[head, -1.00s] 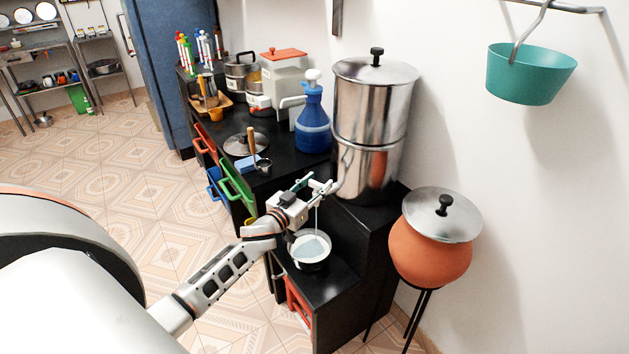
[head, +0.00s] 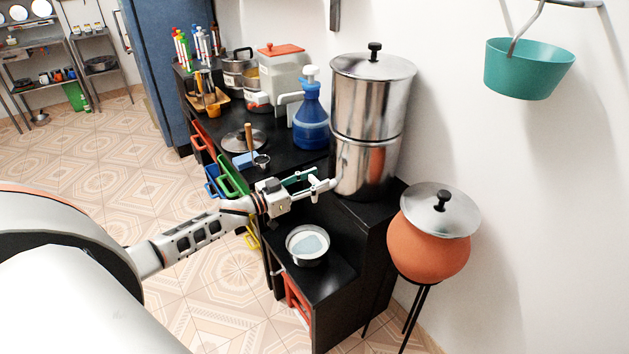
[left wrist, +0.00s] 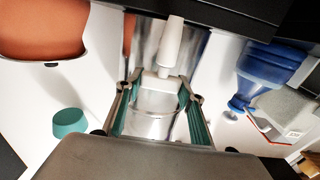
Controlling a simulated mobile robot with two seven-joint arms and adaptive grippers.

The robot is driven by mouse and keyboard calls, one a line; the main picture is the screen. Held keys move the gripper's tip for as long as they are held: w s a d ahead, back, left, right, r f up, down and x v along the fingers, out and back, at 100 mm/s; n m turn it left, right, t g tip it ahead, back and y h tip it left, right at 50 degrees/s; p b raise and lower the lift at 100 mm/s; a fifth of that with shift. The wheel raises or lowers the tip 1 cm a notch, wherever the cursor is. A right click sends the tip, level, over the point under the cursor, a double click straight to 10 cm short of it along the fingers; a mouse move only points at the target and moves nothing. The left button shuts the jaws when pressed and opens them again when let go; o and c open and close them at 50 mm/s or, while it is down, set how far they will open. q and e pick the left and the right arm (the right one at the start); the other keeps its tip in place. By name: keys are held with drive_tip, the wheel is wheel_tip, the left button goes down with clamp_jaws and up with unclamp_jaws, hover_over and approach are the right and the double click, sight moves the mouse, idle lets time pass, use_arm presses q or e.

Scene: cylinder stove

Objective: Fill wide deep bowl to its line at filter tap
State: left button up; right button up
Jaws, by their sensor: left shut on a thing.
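The filter (head: 372,120) is a tall two-part steel cylinder with a lid, on the higher black step. My left gripper (head: 322,185) is at its tap, above the bowl, and is shut on the tap; the fingers hide much of it. In the left wrist view a pale tap part (left wrist: 170,46) shows by the fingertips (left wrist: 158,82). No water stream shows now. My right gripper is out of view.
A blue bottle (head: 311,118) stands left of the filter. A clay pot with a steel lid (head: 440,210) stands on a black stand to the right. A teal pot (head: 528,70) hangs on the wall. Coloured drawer handles (head: 233,176) stick out from the counter front.

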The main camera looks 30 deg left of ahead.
use_arm(q)
drive_tip(key=o, duration=1.2)
drive_tip(key=shift+c, duration=0.2)
drive_tip(key=shift+s, duration=0.1)
drive_tip(key=v, duration=1.1)
drive_tip(key=shift+s+a, duration=0.25)
drive_tip(key=shift+s, duration=0.1)
